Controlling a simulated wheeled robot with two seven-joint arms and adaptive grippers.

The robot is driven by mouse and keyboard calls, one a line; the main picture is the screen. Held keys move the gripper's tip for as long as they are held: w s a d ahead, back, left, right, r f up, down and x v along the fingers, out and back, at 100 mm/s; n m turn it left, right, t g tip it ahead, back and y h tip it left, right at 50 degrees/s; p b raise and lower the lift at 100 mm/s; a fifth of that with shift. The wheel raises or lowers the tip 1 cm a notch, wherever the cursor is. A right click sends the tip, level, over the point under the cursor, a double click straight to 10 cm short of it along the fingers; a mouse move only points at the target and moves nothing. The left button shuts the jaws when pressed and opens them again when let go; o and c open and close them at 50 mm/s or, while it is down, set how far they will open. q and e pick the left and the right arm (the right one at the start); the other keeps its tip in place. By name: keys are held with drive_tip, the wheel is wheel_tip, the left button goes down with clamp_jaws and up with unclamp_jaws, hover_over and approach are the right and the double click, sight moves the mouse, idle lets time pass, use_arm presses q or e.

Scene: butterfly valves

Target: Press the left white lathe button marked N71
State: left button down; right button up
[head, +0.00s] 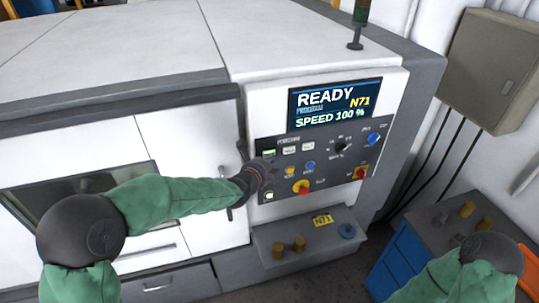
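The white lathe's control panel (325,165) is dark grey, below a screen (334,104) reading READY, N71 and SPEED 100 %. A small white button (289,150) and another white one (308,147) sit in its upper row, right of a green-lit button (269,153). A further small whitish button (268,196) is at the lower left. My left gripper (264,171) is dark and at the panel's left edge, covering part of it; contact and finger opening cannot be made out. My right gripper is out of view.
A yellow-based red knob (301,187) sits on the panel. A blue cabinet (400,255) stands right.

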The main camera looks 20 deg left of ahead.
use_arm(q)
drive_tip(key=s+d, duration=0.1)
drive_tip(key=s+d+p, duration=0.1)
drive_tip(key=s+p, duration=0.1)
drive_tip(key=s, duration=0.1)
drive_tip(key=shift+s+d, duration=0.1)
drive_tip(key=shift+d, duration=0.3)
drive_tip(key=shift+f, duration=0.1)
idle(0.8)
